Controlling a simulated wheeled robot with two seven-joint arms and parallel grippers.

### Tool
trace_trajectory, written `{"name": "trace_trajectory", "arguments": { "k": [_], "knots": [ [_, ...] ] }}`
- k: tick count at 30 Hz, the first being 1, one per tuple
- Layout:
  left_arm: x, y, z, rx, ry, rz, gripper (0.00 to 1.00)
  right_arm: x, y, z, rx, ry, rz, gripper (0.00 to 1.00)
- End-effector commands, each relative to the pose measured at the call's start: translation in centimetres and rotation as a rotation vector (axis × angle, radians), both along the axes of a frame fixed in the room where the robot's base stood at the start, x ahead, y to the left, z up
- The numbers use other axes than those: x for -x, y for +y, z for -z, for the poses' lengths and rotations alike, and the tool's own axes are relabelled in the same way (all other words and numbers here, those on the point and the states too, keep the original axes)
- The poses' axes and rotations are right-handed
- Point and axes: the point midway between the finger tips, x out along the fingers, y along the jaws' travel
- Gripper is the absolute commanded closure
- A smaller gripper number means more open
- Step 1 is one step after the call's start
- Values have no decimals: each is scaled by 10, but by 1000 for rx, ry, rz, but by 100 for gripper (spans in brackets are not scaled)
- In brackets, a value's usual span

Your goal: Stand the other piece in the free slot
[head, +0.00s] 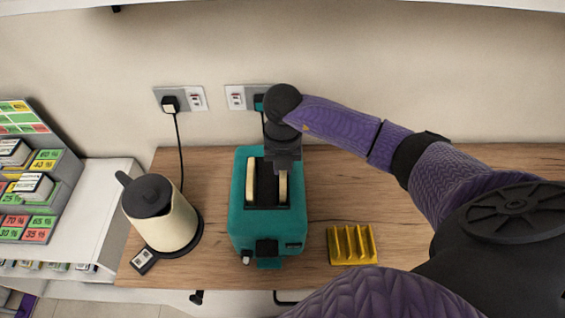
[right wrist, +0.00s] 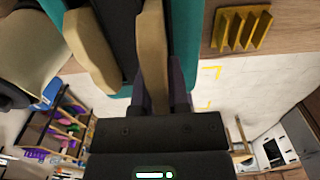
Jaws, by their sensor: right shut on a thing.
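The teal toaster (head: 240,222) stands on the wooden counter. One pale bread slice (head: 252,182) stands upright in its left slot; it also shows in the right wrist view (right wrist: 88,48). A second slice (head: 283,188) is at the right slot, upright. My right gripper (head: 282,165) is over the toaster and shut on this second slice, which shows between the fingers in the right wrist view (right wrist: 152,60). How deep the slice sits in the slot is hard to tell. My left gripper is out of view.
A yellow ridged rack (head: 351,245) stands right of the toaster, with no slice in it; it also shows in the right wrist view (right wrist: 240,28). A cream kettle (head: 165,222) stands left. Wall sockets (head: 249,97) are behind. The counter right of the rack looks clear.

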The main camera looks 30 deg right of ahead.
Motion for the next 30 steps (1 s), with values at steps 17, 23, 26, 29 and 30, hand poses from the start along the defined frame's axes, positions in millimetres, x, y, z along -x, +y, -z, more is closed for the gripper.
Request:
{"name": "trace_trajectory", "arguments": {
  "k": [17, 23, 26, 29, 30],
  "knots": [
    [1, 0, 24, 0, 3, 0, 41, 0, 0, 31, 0, 0, 0, 100],
    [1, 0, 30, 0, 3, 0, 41, 0, 0, 38, 1, 1, 0, 100],
    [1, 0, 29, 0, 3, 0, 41, 0, 0, 37, 0, 1, 0, 100],
    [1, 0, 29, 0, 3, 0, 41, 1, 0, 37, 0, 4, 0, 100],
    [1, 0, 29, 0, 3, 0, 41, 1, 0, 38, 0, 4, -1, 100]
  ]
}}
